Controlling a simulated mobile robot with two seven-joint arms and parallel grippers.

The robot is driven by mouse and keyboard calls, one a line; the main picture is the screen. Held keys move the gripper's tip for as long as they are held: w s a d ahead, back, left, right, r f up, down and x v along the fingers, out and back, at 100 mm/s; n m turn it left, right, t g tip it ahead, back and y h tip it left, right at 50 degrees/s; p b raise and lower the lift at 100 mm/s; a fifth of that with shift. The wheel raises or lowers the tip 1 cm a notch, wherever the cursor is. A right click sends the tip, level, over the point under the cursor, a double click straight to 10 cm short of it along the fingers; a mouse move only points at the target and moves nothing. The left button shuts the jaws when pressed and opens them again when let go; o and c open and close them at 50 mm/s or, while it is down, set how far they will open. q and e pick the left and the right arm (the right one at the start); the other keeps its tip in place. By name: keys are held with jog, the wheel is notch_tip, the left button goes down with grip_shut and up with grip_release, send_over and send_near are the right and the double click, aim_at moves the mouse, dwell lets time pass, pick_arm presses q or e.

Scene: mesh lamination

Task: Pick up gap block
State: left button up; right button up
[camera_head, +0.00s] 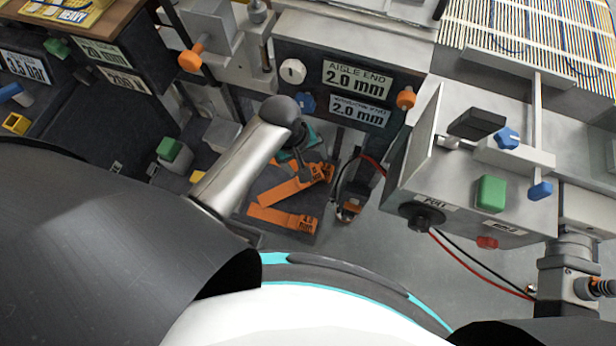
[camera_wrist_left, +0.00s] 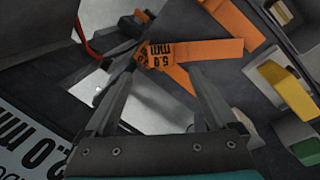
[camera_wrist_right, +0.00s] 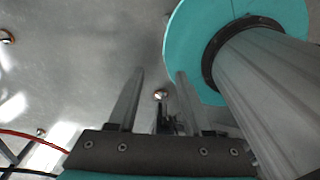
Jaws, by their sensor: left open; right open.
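Several orange gap blocks lie on a dark tray (camera_head: 310,237) in the head view. One gap block (camera_head: 283,218) lies nearest the front, and another (camera_head: 285,190) lies behind it, partly under my left gripper. My left gripper (camera_head: 303,176) is open and points down over the rear blocks; its fingertips are partly hidden there. In the left wrist view, a block marked 5.0 mm (camera_wrist_left: 205,52) lies just beyond and between the open fingers (camera_wrist_left: 162,66), with other orange blocks touching or overlapping it. My right gripper (camera_wrist_right: 160,73) is open and empty over bare floor.
A panel with 2.0 mm labels (camera_head: 357,78) stands behind the tray. A grey control box (camera_head: 470,170) with a green button stands to the right, with red and black cables below it. A yellow block (camera_head: 197,177) and a green button (camera_head: 170,150) sit to the left.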

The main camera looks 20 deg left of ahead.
aim_at(313, 172)
pick_arm(q)
jog(key=b+x, duration=0.1)
jog(key=x, duration=0.2)
jog(key=shift+w+d+f, duration=0.1)
jog(key=shift+f, duration=0.75)
jog(key=b+x, duration=0.2)
jog(key=x, duration=0.2)
jog(key=shift+f+b, duration=0.2)
jog(key=shift+b, duration=0.15)
pick_arm(e)
jog(key=f, duration=0.1)
jog(key=w+f, duration=0.1)
jog(key=f, duration=0.2)
jog(key=shift+w+a, duration=0.1)
jog(key=shift+w, duration=0.15)
pick_arm(q)
grip_shut()
pick_arm(e)
jog(key=shift+s, duration=0.1)
